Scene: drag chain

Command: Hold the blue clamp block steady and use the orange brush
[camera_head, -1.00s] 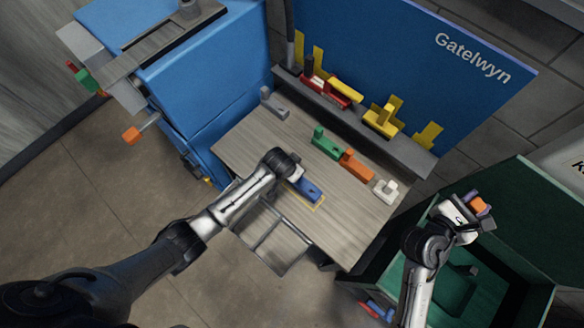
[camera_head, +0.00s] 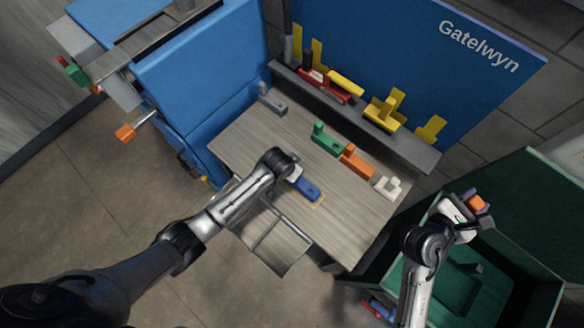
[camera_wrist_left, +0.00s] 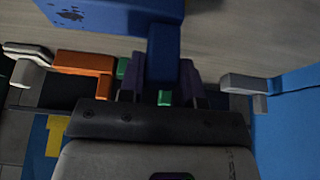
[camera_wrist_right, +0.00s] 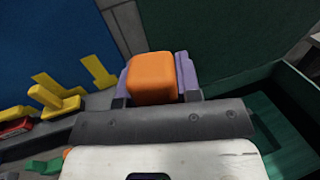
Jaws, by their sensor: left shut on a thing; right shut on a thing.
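The blue clamp block (camera_head: 308,190) lies on the wooden tabletop near its front edge, by a yellow outline. My left gripper (camera_head: 294,174) is shut on its upright post; in the left wrist view, purple fingers flank the blue post (camera_wrist_left: 163,48). Dark specks show on the block's flat part (camera_wrist_left: 100,10). My right gripper (camera_head: 474,207) is raised over the green bin, away from the block. It is shut on the orange brush (camera_wrist_right: 151,78), of which only a blocky orange end shows. Any bristles are hidden.
Green (camera_head: 326,138), orange (camera_head: 356,160), white (camera_head: 387,187) and grey (camera_head: 272,98) blocks stand on the tabletop (camera_head: 250,140). A grey ledge (camera_head: 415,152) with red and yellow pieces runs along the blue board. The green bin (camera_head: 520,262) is at right.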

